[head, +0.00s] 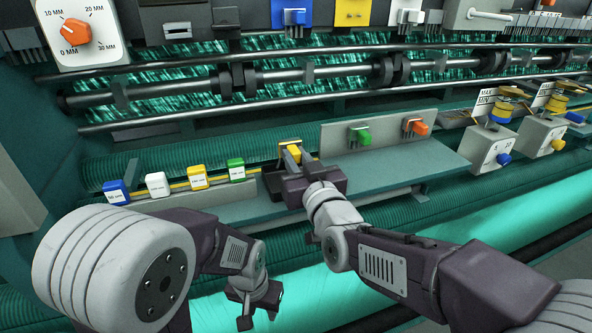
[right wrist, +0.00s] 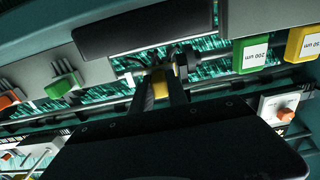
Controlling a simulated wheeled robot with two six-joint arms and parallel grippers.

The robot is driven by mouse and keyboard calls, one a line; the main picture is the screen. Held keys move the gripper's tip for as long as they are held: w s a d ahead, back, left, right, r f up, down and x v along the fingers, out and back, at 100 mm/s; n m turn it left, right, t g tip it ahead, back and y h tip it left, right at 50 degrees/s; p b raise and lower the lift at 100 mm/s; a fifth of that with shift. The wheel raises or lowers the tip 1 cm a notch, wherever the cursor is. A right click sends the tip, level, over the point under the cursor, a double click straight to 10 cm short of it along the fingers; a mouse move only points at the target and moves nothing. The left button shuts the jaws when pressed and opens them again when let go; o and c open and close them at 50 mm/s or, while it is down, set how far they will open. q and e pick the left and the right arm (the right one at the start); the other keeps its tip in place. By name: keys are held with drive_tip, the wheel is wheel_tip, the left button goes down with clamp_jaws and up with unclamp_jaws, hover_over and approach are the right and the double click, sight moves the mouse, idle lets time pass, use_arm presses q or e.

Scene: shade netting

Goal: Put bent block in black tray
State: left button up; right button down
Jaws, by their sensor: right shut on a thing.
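My right gripper (head: 292,154) is shut on a small yellow block, which I take to be the bent block (head: 294,150). The block also shows between the fingertips in the right wrist view (right wrist: 158,76); its bend is mostly hidden by the fingers. The black tray (head: 271,184) is on the grey shelf, partly hidden behind my right gripper; a dark shape in the right wrist view (right wrist: 140,28) looks like it. The block appears over or beside the tray; I cannot tell its height. My left gripper (head: 258,312) is empty, low in front of the machine, its fingers apart.
Blue, white, yellow and green labelled blocks (head: 197,177) stand in a row left of the tray. A green block (head: 360,135) and an orange block (head: 415,127) are on the upright grey panel (head: 385,120). The grey shelf (head: 410,165) is clear to the right.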

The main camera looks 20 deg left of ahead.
wheel_tip(320, 180, down, 3)
drive_tip(key=shift+w+f, duration=0.1)
drive_tip(key=shift+f+b, duration=0.25)
drive_tip(key=shift+b, duration=0.2)
drive_tip(key=c, duration=1.3)
unclamp_jaws()
drive_tip(key=shift+s+d+r+p, duration=0.1)
drive_tip(key=shift+s+r+p, duration=0.1)
drive_tip(key=shift+r+p, duration=0.15)
drive_tip(key=v, duration=1.1)
drive_tip(key=shift+s+d+b, duration=0.25)
drive_tip(key=shift+b, duration=0.15)
